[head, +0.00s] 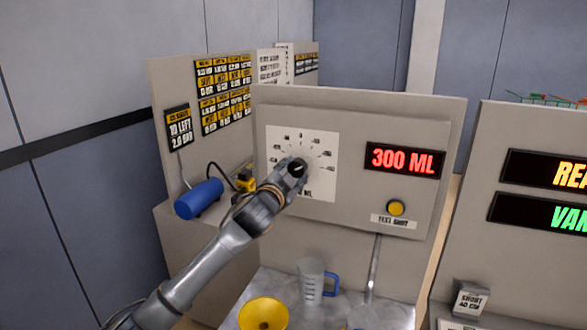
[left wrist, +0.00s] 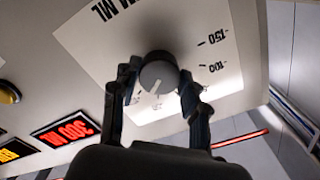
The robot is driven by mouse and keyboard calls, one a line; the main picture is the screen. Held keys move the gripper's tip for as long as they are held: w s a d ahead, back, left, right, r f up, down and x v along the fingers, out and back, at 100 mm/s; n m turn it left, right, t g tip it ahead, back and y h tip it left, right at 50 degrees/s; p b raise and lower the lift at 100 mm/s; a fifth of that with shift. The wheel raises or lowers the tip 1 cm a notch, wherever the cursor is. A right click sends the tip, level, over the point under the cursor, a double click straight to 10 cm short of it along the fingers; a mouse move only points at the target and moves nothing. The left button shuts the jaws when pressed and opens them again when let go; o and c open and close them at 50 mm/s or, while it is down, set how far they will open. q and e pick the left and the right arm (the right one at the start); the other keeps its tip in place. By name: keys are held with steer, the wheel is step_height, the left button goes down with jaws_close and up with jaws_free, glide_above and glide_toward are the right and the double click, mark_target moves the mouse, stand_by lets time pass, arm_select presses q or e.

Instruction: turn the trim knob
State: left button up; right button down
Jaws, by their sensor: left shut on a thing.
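The trim knob (left wrist: 158,76) is a round grey knob with a white pointer line, on a white dial plate (head: 318,188) with a printed scale. In the head view the knob shows dark (head: 298,167), partly covered by my left gripper (head: 294,172). In the left wrist view the fingers of my left gripper (left wrist: 160,92) stand on either side of the knob, shut on it. The red display (head: 403,160) right of the dial reads 300 ML. My right gripper does not show.
A yellow button (head: 396,207) labelled test shot sits below the display. A clear jug (head: 312,280) with a blue handle and a yellow funnel (head: 264,314) stand below the panel. A blue cylinder (head: 199,198) lies at left.

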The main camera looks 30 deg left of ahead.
arm_select(q)
steer(key=shift+m, duration=0.7)
steer(key=o, duration=1.1)
steer(key=shift+o, duration=0.2)
steer(key=shift+s, duration=0.25)
steer(key=v, duration=1.1)
steer(key=shift+s, duration=0.25)
steer(key=shift+f, duration=0.1)
